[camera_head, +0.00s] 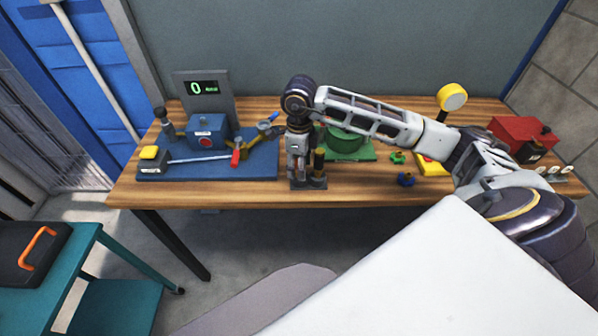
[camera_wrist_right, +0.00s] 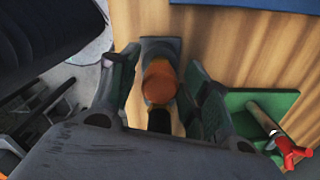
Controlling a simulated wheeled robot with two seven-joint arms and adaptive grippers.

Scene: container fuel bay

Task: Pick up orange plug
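The orange plug (camera_wrist_right: 160,82) stands on a dark stand (camera_wrist_right: 161,46) and shows end-on in the right wrist view. In the head view its orange-brown top (camera_head: 319,154) shows just right of my gripper, with the stand (camera_head: 312,184) near the table's front edge. My right gripper (camera_wrist_right: 160,66) is open, with one finger on each side of the plug and a visible gap to both. In the head view my right gripper (camera_head: 298,162) points down over the stand and hides part of it. My left gripper is not in view.
A blue board (camera_head: 215,170) with a blue box and tools lies left. A green board (camera_head: 362,155) with a round green part lies right. Farther right are a yellow-topped post (camera_head: 452,97) and a red box (camera_head: 518,135). A teal cart (camera_head: 80,245) stands at lower left.

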